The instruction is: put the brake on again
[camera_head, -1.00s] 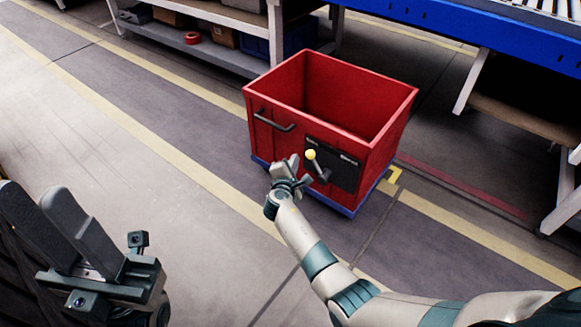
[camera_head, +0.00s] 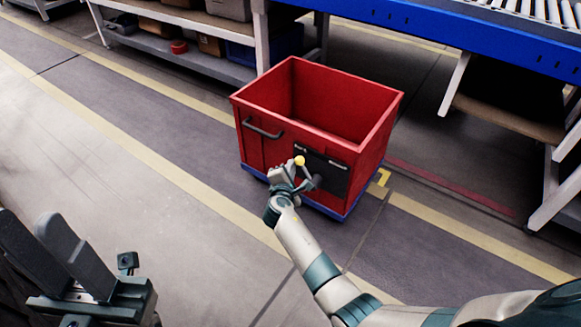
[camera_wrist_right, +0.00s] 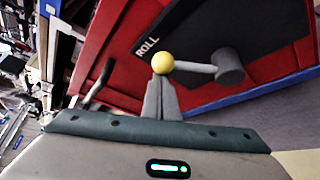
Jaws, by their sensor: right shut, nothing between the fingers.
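The brake lever has a yellow knob (camera_head: 299,160) and a grey arm with a round pivot (camera_wrist_right: 230,66). It is on the dark plate (camera_head: 333,178) on the front of a red cart (camera_head: 363,172). In the wrist view the yellow knob (camera_wrist_right: 162,63) lies on the side marked ROLL, with the pivot to its right. My right gripper (camera_head: 283,172) is shut and empty, just left of the lever. In the wrist view its fingertips (camera_wrist_right: 161,80) overlap the knob's lower edge; I cannot tell whether they touch. My left gripper (camera_head: 28,220) is open and empty at lower left.
The cart has a dark handle (camera_head: 262,129) left of the plate and a blue base (camera_head: 325,208). A shelf (camera_head: 190,58) stands behind. A blue-sided roller conveyor (camera_head: 430,30) stands at right. The floor left of the cart is clear.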

